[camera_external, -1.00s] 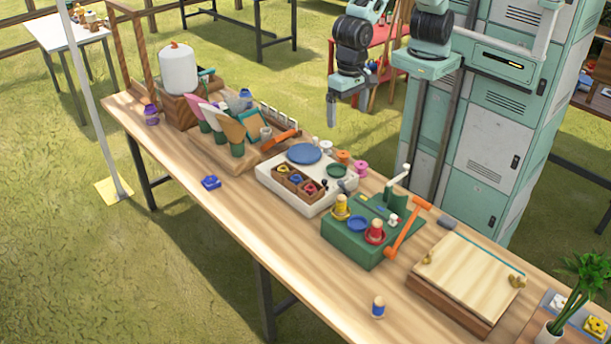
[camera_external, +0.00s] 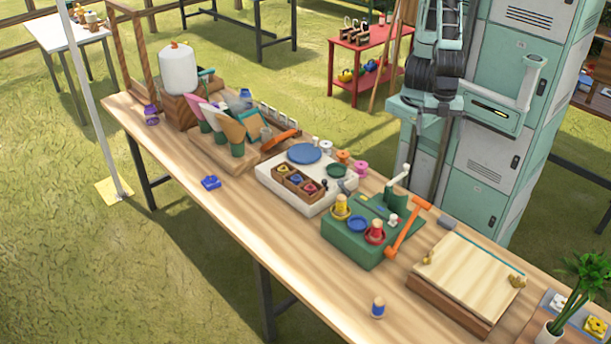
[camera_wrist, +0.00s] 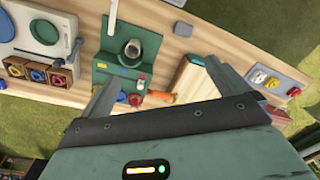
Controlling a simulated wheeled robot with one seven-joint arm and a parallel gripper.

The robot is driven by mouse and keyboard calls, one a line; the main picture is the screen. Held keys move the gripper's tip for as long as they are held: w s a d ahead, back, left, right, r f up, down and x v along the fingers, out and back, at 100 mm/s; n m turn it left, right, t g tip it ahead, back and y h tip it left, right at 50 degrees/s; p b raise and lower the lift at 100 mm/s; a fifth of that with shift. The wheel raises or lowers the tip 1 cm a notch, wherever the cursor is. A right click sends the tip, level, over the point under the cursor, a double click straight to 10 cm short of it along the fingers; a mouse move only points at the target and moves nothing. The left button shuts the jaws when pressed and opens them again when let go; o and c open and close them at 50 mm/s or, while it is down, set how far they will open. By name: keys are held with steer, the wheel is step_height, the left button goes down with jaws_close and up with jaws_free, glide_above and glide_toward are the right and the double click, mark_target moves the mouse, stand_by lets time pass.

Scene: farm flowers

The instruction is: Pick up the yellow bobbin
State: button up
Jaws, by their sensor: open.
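The yellow bobbin (camera_external: 341,206) stands upright on the left front part of a green box (camera_external: 345,245) in the external view. A blue round piece (camera_external: 358,224) and a red bobbin (camera_external: 375,231) are beside it on the box. In the wrist view the green box (camera_wrist: 133,45) lies below and ahead; I cannot make out the yellow bobbin there, near my left finger. My gripper (camera_wrist: 160,78) is open and empty, its fingers wide apart, well above the table. In the external view my arm is folded by the column and the fingers cannot be made out.
A white board (camera_external: 275,185) with a small compartment box (camera_external: 298,184) stands left of the green box. An orange-handled tool (camera_external: 402,235) leans at its right, beside a wooden board (camera_external: 470,272). A blue-and-wood peg (camera_external: 378,307) stands near the front edge. The front left tabletop is mostly clear.

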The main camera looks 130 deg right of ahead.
steer(key=shift+s+d+f+n, duration=0.1)
steer(key=shift+s+f+n, duration=0.3)
steer(key=shift+s+n, duration=0.1)
steer(key=c, duration=0.5)
steer(key=shift+r, duration=0.1)
steer(key=c, duration=0.6)
